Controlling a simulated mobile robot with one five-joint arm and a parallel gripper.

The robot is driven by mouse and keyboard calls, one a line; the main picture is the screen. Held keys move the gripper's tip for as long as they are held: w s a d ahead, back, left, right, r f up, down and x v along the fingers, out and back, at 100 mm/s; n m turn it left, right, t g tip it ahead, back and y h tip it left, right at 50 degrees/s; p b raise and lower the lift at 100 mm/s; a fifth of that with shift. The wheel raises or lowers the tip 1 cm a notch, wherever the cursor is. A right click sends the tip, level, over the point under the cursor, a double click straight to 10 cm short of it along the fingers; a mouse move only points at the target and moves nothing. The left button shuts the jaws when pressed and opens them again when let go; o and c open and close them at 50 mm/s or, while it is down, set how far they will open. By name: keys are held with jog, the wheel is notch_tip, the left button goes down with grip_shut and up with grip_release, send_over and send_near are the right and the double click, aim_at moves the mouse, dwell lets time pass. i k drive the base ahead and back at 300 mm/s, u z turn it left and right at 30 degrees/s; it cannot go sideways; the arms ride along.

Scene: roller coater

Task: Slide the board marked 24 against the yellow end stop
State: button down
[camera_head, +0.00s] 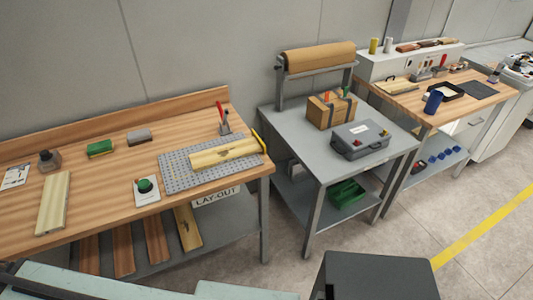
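A pale wooden board (222,154) lies on a grey perforated plate (180,178) at the right end of the left workbench. A second pale board (53,204) lies at the left of the same bench. I cannot read a number 24 on either board. A thin yellow strip (258,141), which looks like the end stop, stands at the plate's right edge. The first board's right end is close to it; I cannot tell whether they touch. My gripper is not in view.
A grey table (290,120) with a toolbox (361,140) stands to the right. Several boards lie on the lower shelf.

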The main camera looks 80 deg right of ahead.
aim_at(208, 158)
jog(key=z, duration=2.35)
jog(key=k, duration=1.5)
jog(key=u, duration=0.6)
jog(key=i, duration=2)
